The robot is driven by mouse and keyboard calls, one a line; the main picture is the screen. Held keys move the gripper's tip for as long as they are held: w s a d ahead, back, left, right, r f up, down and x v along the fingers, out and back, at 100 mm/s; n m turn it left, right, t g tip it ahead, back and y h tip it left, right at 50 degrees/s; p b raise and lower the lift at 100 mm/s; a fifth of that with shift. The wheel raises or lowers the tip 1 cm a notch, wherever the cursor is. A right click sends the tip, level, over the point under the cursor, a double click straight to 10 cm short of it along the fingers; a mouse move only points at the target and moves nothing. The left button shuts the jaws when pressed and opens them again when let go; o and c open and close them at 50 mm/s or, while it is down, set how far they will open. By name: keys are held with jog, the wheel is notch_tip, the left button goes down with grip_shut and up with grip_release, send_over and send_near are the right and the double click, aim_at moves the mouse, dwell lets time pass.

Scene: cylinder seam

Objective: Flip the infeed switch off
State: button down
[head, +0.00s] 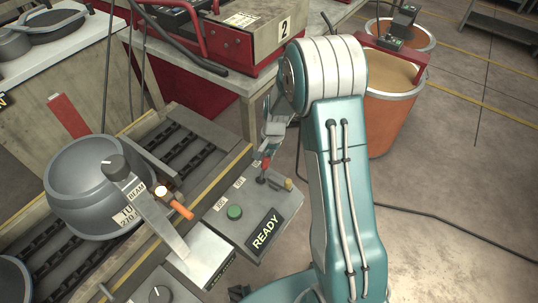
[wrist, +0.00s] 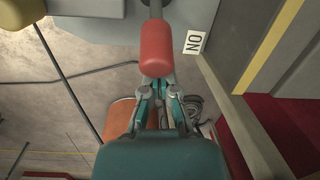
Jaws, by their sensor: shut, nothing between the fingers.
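The infeed switch is a lever with a red handle (head: 265,164) on the grey control box (head: 277,213), beside the conveyor. In the wrist view the red handle (wrist: 156,50) fills the upper middle, with its metal stem above it and an ON label (wrist: 194,42) to its right. My gripper (head: 268,151) is just above the handle in the head view. In the wrist view my gripper (wrist: 158,92) is shut and empty, its fingertips at the handle's lower end. I cannot tell whether they touch it.
The box also carries a green button (head: 234,212), a READY sign (head: 265,232) and a yellow knob (head: 289,184). A grey cylinder (head: 95,187) sits on the conveyor to the left. An orange bucket (head: 386,112) stands behind my arm. Floor at the right is clear.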

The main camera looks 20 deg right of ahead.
aim_at(263, 162)
jog(key=shift+a+r, duration=0.1)
jog(key=shift+s+a+r, duration=0.5)
jog(key=shift+s+a, duration=0.05)
jog(key=shift+a, duration=0.05)
jog(key=shift+s+a+r+t+h, duration=0.3)
jog(key=shift+s+a+t+h, duration=0.2)
jog(key=shift+a+h, duration=0.15)
jog(key=shift+s+a, duration=1.1)
jog(key=shift+a, duration=0.25)
jog(key=shift+s+a, duration=0.1)
jog(key=shift+s, duration=0.05)
